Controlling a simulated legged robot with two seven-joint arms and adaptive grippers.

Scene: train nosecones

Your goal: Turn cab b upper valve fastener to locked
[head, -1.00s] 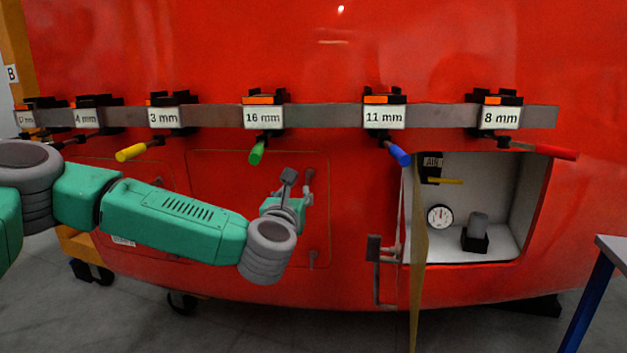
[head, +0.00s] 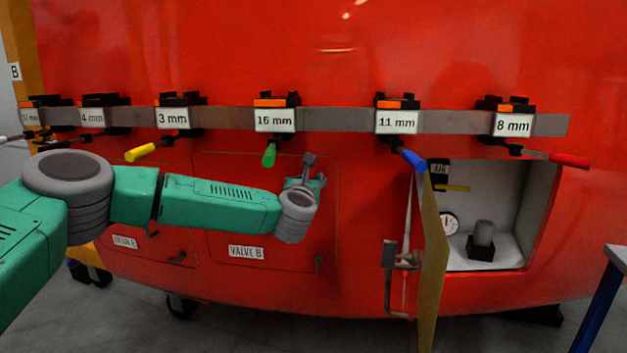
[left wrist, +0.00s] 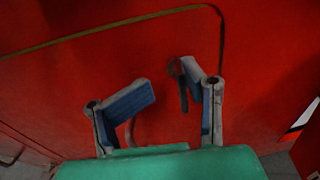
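The VALVE B panel (head: 230,215) is a closed red hatch outlined on the red nosecone. My left gripper (head: 309,166) is in front of its upper right corner, where it hides most of the upper fastener. In the left wrist view my left gripper (left wrist: 169,82) is open. A small grey-red fastener handle (left wrist: 182,92) hangs down between the fingers, close to the right fingertip. I cannot tell whether they touch. The lower fastener (head: 319,264) hangs down at the panel's lower right. My right gripper is not in view.
A grey rail (head: 340,120) with labelled tools crosses above the panel; the green-handled 16 mm tool (head: 269,155) hangs just above my left arm. An open hatch door (head: 433,255) sticks out at right beside a white compartment (head: 510,220). A table (head: 612,256) stands far right.

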